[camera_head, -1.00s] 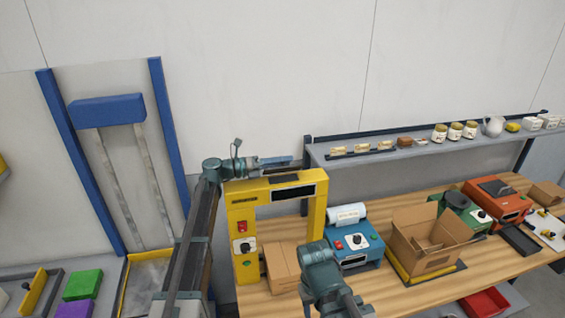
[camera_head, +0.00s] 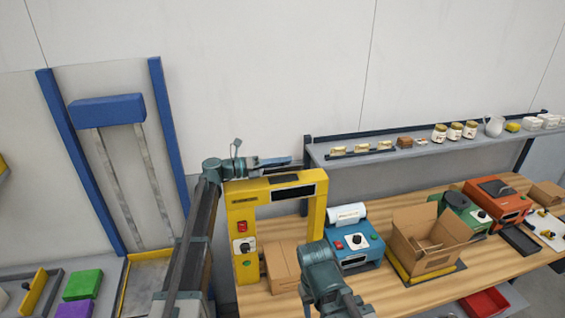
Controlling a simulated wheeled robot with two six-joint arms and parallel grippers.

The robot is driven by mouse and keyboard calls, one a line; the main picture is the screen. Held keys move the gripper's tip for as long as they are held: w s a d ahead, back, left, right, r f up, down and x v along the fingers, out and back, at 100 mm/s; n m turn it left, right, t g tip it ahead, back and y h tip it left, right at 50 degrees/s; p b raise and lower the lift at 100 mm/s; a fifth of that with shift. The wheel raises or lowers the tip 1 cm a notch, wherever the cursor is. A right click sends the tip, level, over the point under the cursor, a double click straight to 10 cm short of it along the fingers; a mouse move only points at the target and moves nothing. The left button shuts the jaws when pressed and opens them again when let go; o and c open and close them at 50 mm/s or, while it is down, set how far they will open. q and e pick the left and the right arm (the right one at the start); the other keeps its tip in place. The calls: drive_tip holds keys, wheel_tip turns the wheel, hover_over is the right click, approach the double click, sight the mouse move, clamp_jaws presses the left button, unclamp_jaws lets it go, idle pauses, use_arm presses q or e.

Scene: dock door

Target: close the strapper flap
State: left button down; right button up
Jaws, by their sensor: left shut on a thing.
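The strapper is a yellow arch (camera_head: 243,222) with red and green buttons and a dark knob on its left post, standing at the left end of the wooden bench. A dark flap-like plate (camera_head: 285,179) lies along the top of the arch. My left gripper (camera_head: 276,161) is just above and behind the arch top, pointing right. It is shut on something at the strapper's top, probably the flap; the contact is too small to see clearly. My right gripper (camera_head: 350,304) is low in front of the bench, and its jaws cannot be made out.
A closed carton (camera_head: 283,268) stands in the arch's opening. A blue device (camera_head: 354,248), an open carton (camera_head: 428,242) and a red machine (camera_head: 497,202) stand to the right. A grey shelf (camera_head: 350,157) with jars runs behind. A blue-framed door (camera_head: 57,130) is at left.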

idle(0.6)
use_arm(q)
drive_tip(key=shift+s+d+f+m+b, duration=0.1)
drive_tip(key=shift+s+f+m+b, duration=0.15)
drive_tip(key=shift+m, duration=0.35)
drive_tip(key=shift+s+d+f+m+b, duration=0.1)
drive_tip(key=shift+s+m, duration=0.25)
drive_tip(key=shift+m, duration=0.25)
drive_tip(key=shift+s+f+m, duration=0.2)
drive_tip(key=shift+s+m, duration=0.1)
drive_tip(key=shift+m, duration=0.7)
drive_tip(key=c, duration=0.6)
unclamp_jaws()
drive_tip(key=v, duration=1.3)
drive_tip(key=shift+s+a, duration=0.1)
drive_tip(key=shift+a, duration=0.25)
